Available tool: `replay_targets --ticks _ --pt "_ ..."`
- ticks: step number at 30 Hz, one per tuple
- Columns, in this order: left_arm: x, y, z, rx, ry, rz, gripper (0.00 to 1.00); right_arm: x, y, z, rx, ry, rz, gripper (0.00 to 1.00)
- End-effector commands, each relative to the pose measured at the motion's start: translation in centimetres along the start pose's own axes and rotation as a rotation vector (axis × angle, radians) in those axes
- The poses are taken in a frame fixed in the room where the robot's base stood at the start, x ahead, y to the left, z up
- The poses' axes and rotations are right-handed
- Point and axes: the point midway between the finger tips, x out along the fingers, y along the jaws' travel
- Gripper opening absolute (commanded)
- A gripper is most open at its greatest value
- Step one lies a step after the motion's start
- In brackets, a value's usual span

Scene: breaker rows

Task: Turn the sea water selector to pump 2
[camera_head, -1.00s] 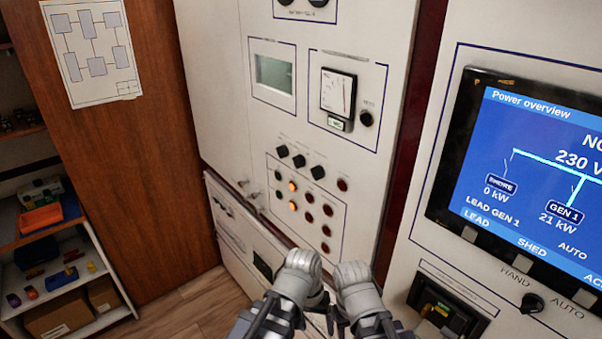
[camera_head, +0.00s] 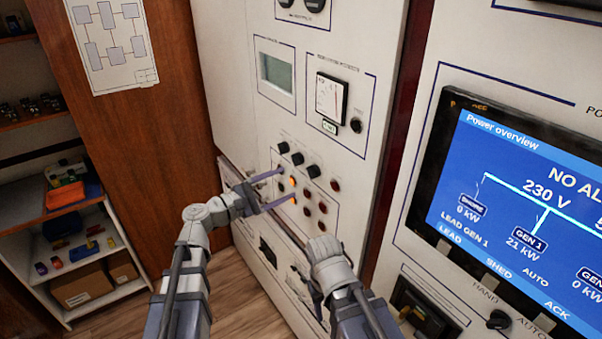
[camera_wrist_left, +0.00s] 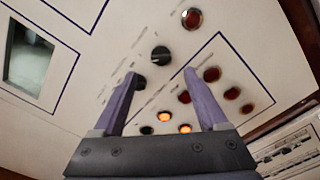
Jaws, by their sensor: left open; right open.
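Several small controls sit on the white panel. Three black knobs (camera_head: 297,159) form a slanting row above the lamps; their labels are too small to read, so I cannot tell which one is the sea water selector. My left gripper (camera_head: 287,184) is open and empty, its purple fingers pointing at the panel just below the knobs, around the lit lamps. In the left wrist view, a black knob (camera_wrist_left: 160,54) shows beyond the gap between the open fingers (camera_wrist_left: 160,74); another knob (camera_wrist_left: 139,83) lies beside the left finger. My right gripper is low at the panel, its fingers mostly hidden by my arm.
Orange lamps (camera_head: 293,182) are lit among darker red ones. A meter (camera_head: 331,97) and a grey display (camera_head: 276,72) are above. A blue power screen (camera_head: 530,190) stands at right. Shelves (camera_head: 75,235) with boxes are at left.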

Motion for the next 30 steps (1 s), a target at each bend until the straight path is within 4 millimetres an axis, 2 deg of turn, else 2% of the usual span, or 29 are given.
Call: replay_targets --ticks 5,12,18,30 --pt "1.2 0.0 0.0 0.001 -0.002 -0.003 0.76 0.0 0.0 0.0 0.0 0.0 0.0 0.5" --pt "5.0 -0.1 -0.1 0.003 -0.002 -0.005 0.76 0.0 0.0 0.0 0.0 0.0 0.0 0.5" --pt "7.2 -0.1 0.0 0.004 -0.001 -0.005 0.76 0.0 0.0 0.0 0.0 0.0 0.0 0.5" --pt "7.9 -0.2 0.0 0.004 0.0 -0.004 0.76 0.0 0.0 0.0 0.0 0.0 0.0 0.5"
